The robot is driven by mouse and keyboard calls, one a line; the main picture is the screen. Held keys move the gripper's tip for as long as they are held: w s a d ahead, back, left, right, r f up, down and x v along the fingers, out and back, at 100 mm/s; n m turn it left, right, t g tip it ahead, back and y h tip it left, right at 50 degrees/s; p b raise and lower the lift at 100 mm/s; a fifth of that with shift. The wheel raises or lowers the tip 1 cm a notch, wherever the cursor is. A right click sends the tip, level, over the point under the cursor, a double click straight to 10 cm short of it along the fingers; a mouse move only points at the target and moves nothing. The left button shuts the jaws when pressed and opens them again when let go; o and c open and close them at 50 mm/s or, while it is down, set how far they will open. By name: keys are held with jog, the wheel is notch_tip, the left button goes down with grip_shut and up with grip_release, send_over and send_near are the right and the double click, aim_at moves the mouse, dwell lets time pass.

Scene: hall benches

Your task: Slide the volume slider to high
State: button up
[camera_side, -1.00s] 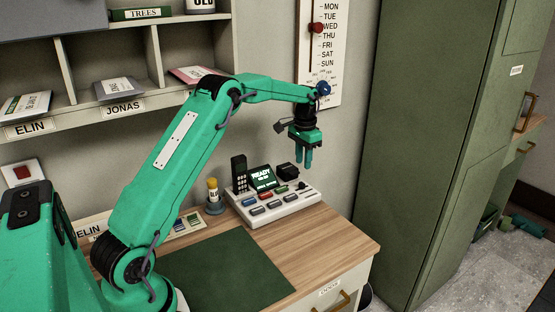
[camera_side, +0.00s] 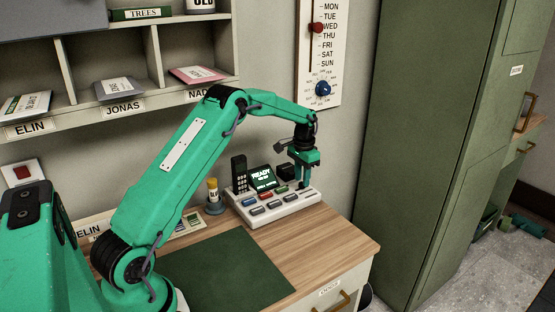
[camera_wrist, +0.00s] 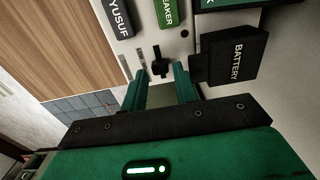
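The white desk unit (camera_side: 290,207) stands on the wooden desk, with several coloured buttons and a lit screen (camera_side: 262,179) reading READY. In the wrist view, a small black slider knob (camera_wrist: 159,67) sits on the unit's white face, near the button labelled YUSUF (camera_wrist: 117,17) and a green button ending in "EAKER" (camera_wrist: 168,12). My gripper (camera_wrist: 158,74) is open, with one finger on each side of the knob. I cannot tell whether they touch it. In the side view my gripper (camera_side: 303,184) points down at the unit's right end and hides the knob.
A black block labelled BATTERY (camera_wrist: 236,55) stands close beside my right finger in the wrist view. A black handset (camera_side: 239,172) and a yellow-capped glue bottle (camera_side: 213,190) stand at the left. A wall calendar (camera_side: 318,50) hangs behind. The green mat (camera_side: 230,272) is clear.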

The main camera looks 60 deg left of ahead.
jog(key=shift+f, duration=0.85)
grip_shut()
jog(key=shift+w+r, duration=0.1)
jog(key=shift+w, duration=1.2)
